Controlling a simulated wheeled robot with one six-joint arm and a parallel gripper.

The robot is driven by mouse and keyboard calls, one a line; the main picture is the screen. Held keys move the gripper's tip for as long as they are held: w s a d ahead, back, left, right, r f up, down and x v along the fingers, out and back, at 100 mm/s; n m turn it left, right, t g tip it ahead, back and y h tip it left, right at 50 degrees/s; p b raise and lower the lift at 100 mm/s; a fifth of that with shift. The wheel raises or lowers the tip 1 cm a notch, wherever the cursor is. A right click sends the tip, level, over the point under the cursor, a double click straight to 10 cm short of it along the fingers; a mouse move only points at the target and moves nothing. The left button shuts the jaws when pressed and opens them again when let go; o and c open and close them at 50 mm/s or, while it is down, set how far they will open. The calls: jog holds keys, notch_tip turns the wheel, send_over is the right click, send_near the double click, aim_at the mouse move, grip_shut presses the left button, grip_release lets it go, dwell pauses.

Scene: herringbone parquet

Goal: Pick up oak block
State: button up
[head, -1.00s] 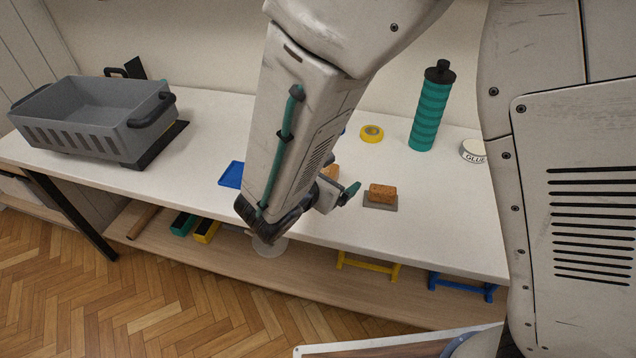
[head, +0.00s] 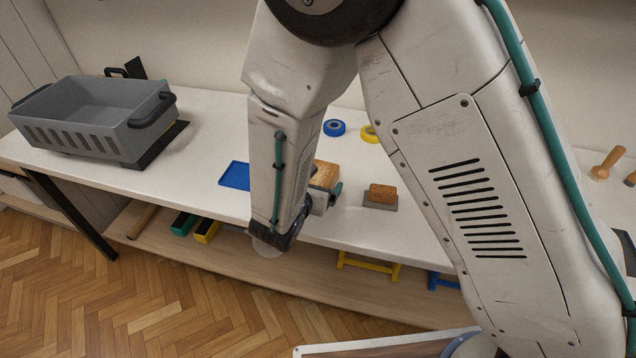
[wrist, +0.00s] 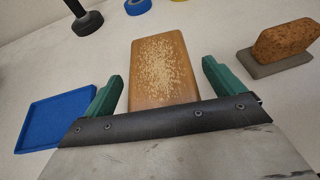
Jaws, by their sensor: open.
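The oak block (wrist: 163,68), a tan wooden block with a pale speckled top, lies on the white worktop straight ahead of my gripper in the wrist view. In the head view the oak block (head: 325,174) is partly hidden behind my arm. My gripper (wrist: 164,88) is open, with one green finger on each side of the block's near end. Gaps show between both fingers and the block, and nothing is held. In the head view my gripper (head: 324,190) is low over the worktop's front part, mostly covered by my wrist.
A blue tray (wrist: 58,118) lies close left of the gripper. A cork block on a grey base (wrist: 285,48) stands to the right. Tape rolls (head: 334,128) lie behind. A grey crate (head: 95,118) stands far left on the worktop (head: 215,120). A shelf runs below.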

jog(key=c, duration=1.3)
jog(key=shift+o, duration=0.2)
jog(key=shift+r, duration=0.1)
